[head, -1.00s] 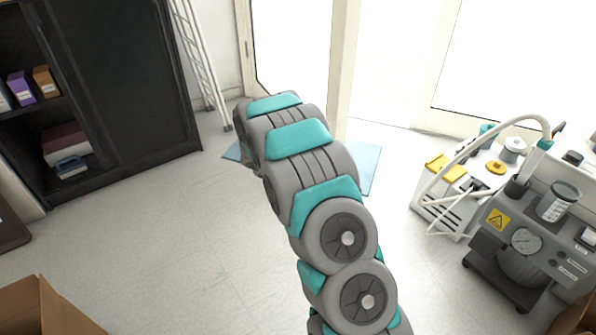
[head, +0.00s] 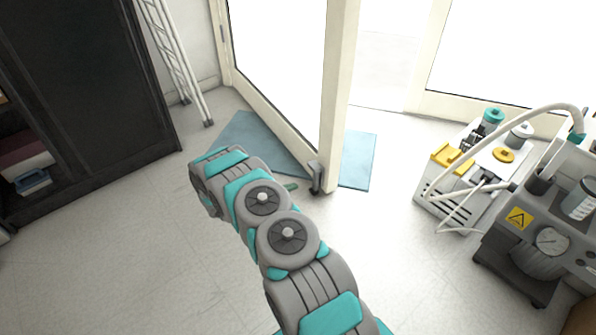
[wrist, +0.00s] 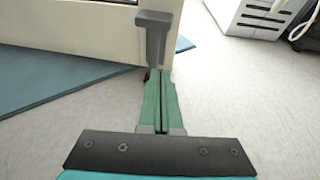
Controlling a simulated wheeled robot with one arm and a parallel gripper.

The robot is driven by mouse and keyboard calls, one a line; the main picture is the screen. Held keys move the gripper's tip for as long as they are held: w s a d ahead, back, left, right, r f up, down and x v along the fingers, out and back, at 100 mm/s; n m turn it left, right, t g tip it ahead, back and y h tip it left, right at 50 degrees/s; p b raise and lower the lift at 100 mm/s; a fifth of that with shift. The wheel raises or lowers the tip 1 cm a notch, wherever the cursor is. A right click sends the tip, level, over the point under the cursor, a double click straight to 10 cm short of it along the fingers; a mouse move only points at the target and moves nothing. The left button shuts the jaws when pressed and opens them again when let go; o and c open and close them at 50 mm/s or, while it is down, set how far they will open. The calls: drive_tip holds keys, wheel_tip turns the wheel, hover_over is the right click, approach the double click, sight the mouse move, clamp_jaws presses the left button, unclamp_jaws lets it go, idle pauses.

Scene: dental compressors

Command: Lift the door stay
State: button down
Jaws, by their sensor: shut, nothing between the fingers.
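The door stay (head: 316,177) is a small dark grey piece at the foot of the open white door (head: 340,95), on its free edge near the floor. In the wrist view the stay (wrist: 153,38) is upright against the door's lower rail, with a wider top and a narrower body. My gripper (wrist: 159,73) has two green fingers pressed together, empty. Their tips overlap the lower end of the stay in the picture; I cannot tell whether they touch it. In the head view only a bit of the green gripper (head: 291,186) shows, just left of the stay; my arm hides the rest.
A blue mat (head: 357,160) lies on the floor under the door. Dental compressors (head: 540,225) with hoses stand at the right. A black cabinet (head: 85,90) and a white ladder (head: 177,60) stand at the left. The floor in front is clear.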

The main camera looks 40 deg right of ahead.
sight(315, 176)
drive_tip(key=shift+w+a+f, duration=0.1)
drive_tip(key=shift+w+f, duration=0.25)
drive_tip(key=shift+f, duration=0.1)
drive_tip(key=x, duration=1)
drive_tip(key=shift+f+b, duration=0.1)
drive_tip(key=shift+b, duration=0.2)
wheel_tip(315, 176, up, 2)
drive_tip(key=shift+r, duration=1.1)
